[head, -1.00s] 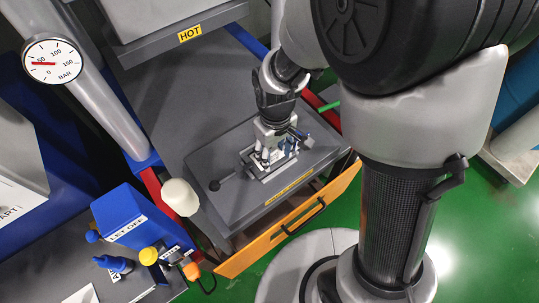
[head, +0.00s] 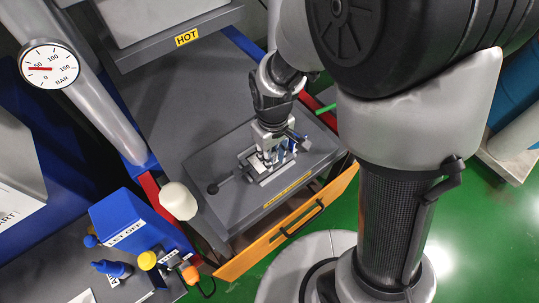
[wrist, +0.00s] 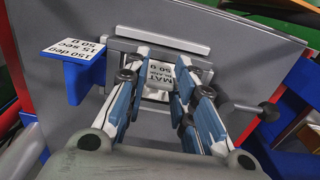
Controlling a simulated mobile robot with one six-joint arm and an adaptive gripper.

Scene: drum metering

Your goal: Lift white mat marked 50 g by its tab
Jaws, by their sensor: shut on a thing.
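The white mat (wrist: 158,72) shows in the wrist view as a small white piece with black letters reading "MAT BLANK 50 g". It lies between the fingertips of my gripper (wrist: 156,88), which is shut on it. The fingers hide its sides, and I cannot tell whether it is clear of the surface below. In the head view my gripper (head: 271,152) points down into a pale metal frame (head: 285,172) on the dark grey slab. The mat cannot be made out there.
A blue stand with a white plate (wrist: 74,47) reading "150 deg 15 sec 50 g" is close to the left of the gripper. A knobbed handle (head: 212,188) sticks out of the frame. A unit marked HOT (head: 187,37) stands behind. An orange panel (head: 285,230) is in front.

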